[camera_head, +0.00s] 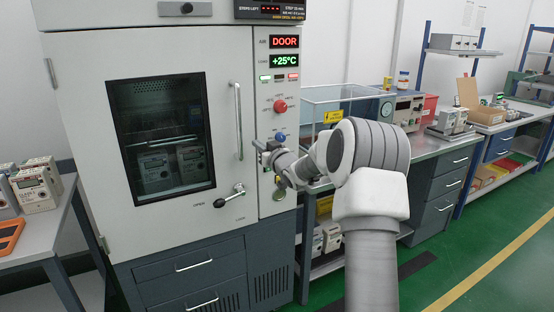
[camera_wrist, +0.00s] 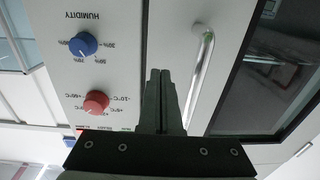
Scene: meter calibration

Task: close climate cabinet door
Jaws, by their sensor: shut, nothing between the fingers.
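The pale climate cabinet door (camera_head: 222,90), with its dark window, stands flush or nearly flush with the cabinet front; I cannot tell if a small gap remains. Its upright bar handle (camera_head: 238,120) is on the right side and also shows in the wrist view (camera_wrist: 199,75). The red display (camera_head: 284,42) reads DOOR. My gripper (camera_head: 262,148) is shut and empty in front of the control panel, right of the handle. In the wrist view its fingertips (camera_wrist: 160,75) lie beside the handle.
A red knob (camera_head: 280,106) and a blue knob (camera_head: 280,137) stick out of the panel near my gripper. A side table with meters (camera_head: 36,185) stands at the left. A workbench (camera_head: 428,148) is at the right, with open green floor before it.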

